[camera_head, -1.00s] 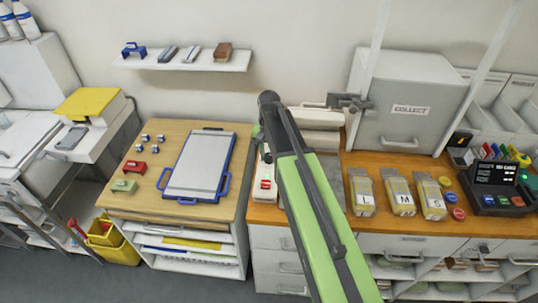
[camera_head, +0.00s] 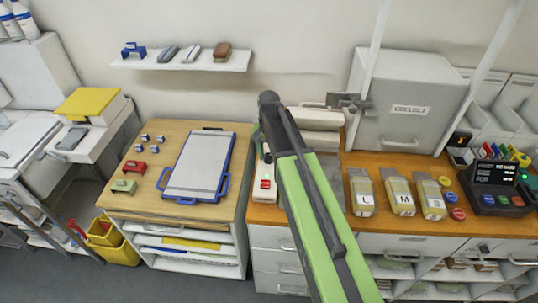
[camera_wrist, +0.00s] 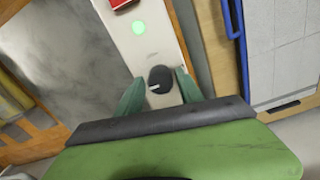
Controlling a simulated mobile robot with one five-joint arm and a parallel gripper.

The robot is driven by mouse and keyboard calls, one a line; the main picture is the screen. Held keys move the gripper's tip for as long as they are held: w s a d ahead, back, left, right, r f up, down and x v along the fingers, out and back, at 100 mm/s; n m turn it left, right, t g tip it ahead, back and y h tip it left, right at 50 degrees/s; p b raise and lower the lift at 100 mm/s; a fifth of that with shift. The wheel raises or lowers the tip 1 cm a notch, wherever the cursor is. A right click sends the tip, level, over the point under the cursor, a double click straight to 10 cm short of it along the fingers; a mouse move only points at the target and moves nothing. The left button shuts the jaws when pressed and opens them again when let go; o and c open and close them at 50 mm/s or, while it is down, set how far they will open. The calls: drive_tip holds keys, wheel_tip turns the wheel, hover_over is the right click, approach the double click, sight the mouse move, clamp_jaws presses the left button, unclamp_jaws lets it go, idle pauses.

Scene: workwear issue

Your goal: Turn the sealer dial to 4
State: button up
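The sealer is a long white body (camera_wrist: 142,52) with a lit green lamp (camera_wrist: 138,27) and a red part (camera_wrist: 122,3) in the wrist view. Its dial (camera_wrist: 160,78) is a small black knob with a white pointer line that points left in that view. My gripper (camera_wrist: 160,80) is open, with one teal finger on each side of the dial and small gaps seemingly left between. The numbers around the dial cannot be read. In the head view the sealer (camera_head: 264,189) is partly hidden behind my green arm, which also hides the dial and my fingertips.
A blue-framed board (camera_head: 199,165) lies on the wooden table to the left. Packs marked L (camera_head: 361,194), M (camera_head: 399,194) and S (camera_head: 431,197) stand on the counter to the right. A grey collect box (camera_head: 405,112) stands behind them. A terminal (camera_head: 494,183) is at far right.

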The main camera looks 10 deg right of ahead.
sight(269, 154)
drive_tip(key=shift+o, duration=0.6)
wheel_tip(269, 154, up, 17)
drive_tip(key=p, duration=1.7)
drive_tip(key=shift+r, duration=0.2)
